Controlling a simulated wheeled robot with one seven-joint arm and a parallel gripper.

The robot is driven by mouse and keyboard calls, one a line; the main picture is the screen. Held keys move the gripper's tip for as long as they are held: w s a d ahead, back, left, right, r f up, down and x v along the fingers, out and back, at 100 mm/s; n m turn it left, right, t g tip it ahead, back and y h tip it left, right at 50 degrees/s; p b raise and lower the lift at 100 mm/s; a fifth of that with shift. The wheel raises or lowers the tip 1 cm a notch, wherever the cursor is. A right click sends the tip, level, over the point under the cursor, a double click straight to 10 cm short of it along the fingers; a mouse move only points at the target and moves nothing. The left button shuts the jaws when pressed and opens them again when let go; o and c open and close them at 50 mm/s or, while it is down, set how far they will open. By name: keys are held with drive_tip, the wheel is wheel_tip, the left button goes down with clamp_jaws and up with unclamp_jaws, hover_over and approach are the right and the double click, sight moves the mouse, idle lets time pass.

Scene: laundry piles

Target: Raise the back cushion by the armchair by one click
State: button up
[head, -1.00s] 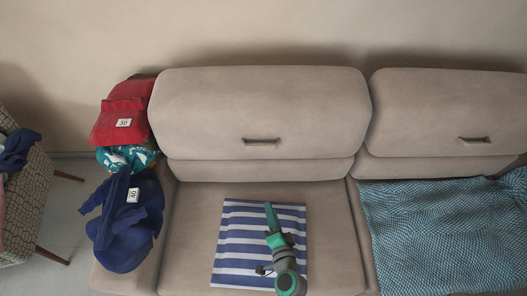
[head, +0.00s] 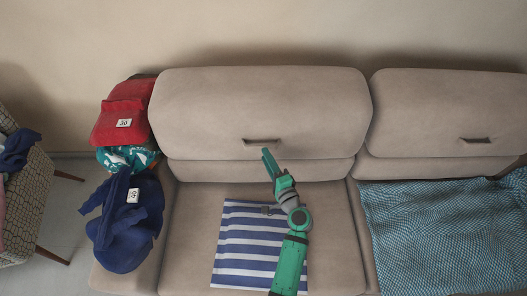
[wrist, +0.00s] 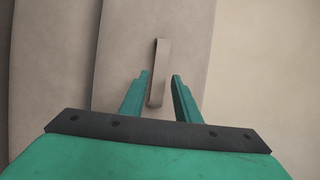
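The back cushion (head: 262,105) by the armchair is the left one of two beige sofa back cushions. It has a slim pull handle (head: 261,141) low on its front. In the wrist view the handle (wrist: 159,73) stands upright in the picture, ahead of and between my fingertips. My gripper (head: 267,155) is just below and in front of the handle. In the wrist view my gripper (wrist: 160,77) is open, with a clear gap between its two green fingers. The fingers do not visibly close on the handle.
The armchair (head: 34,195) stands at the far left. Red (head: 122,113) and blue (head: 127,222) clothes with number tags lie on the sofa's left arm. A striped cloth (head: 245,250) lies on the seat below my arm. A teal blanket (head: 440,235) covers the right seat.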

drive_tip(key=x, duration=0.3)
drive_tip(key=shift+w+a, duration=0.2)
drive_tip(key=shift+w, duration=0.1)
drive_tip(key=shift+c, duration=0.2)
